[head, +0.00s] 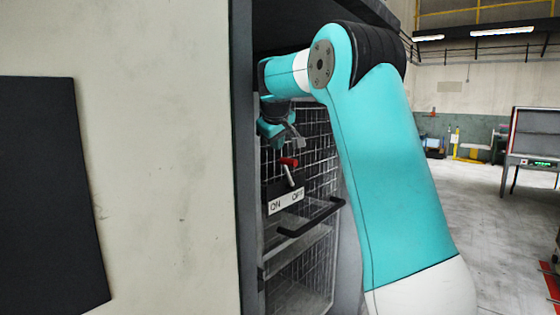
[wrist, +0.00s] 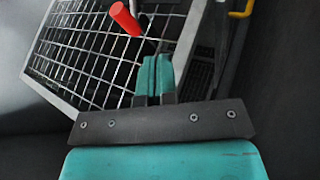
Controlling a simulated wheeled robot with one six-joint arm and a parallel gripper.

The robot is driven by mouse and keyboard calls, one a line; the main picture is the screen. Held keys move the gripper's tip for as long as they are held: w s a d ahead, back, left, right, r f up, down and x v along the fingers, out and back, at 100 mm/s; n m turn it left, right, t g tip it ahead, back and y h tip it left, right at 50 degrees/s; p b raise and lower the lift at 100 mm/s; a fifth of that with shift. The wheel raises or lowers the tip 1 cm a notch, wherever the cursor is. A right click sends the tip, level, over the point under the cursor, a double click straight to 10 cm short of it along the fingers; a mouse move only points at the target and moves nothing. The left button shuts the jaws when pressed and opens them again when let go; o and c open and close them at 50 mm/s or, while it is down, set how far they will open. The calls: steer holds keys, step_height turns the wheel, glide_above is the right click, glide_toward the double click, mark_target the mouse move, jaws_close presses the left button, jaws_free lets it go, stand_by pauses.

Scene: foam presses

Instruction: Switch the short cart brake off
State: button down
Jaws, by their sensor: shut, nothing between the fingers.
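The brake lever with a red knob (head: 289,161) stands on the cart's mesh end, above a white plate marked ON and OFF (head: 286,200). In the head view the lever is near upright, leaning slightly left, towards the ON side. My gripper (head: 297,143) is just above the knob, apart from it as far as I can tell. In the wrist view the red knob (wrist: 125,18) lies ahead and left of my gripper's teal fingers (wrist: 153,75), which are together and empty.
The cart's wire mesh (wrist: 90,45) and black handle bar (head: 312,217) are close by. Open floor (head: 490,240) lies to the right.

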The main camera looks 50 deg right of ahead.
mark_target(284, 160)
steer(key=shift+w+a+f, duration=0.1)
steer(key=shift+w+a, duration=0.05)
steer(key=w+d+f+p, duration=0.1)
steer(key=d+f, duration=0.1)
steer(key=w+d+f+p, duration=0.1)
steer(key=d+f+p, duration=0.1)
steer(key=d, duration=0.1)
steer(key=w+d+f+p, duration=0.2)
steer(key=f, duration=0.1)
steer(key=shift+d, duration=0.25)
steer(key=shift+w+d+f, duration=0.15)
steer(key=shift+d+f, duration=0.05)
steer(key=shift+d, duration=0.3)
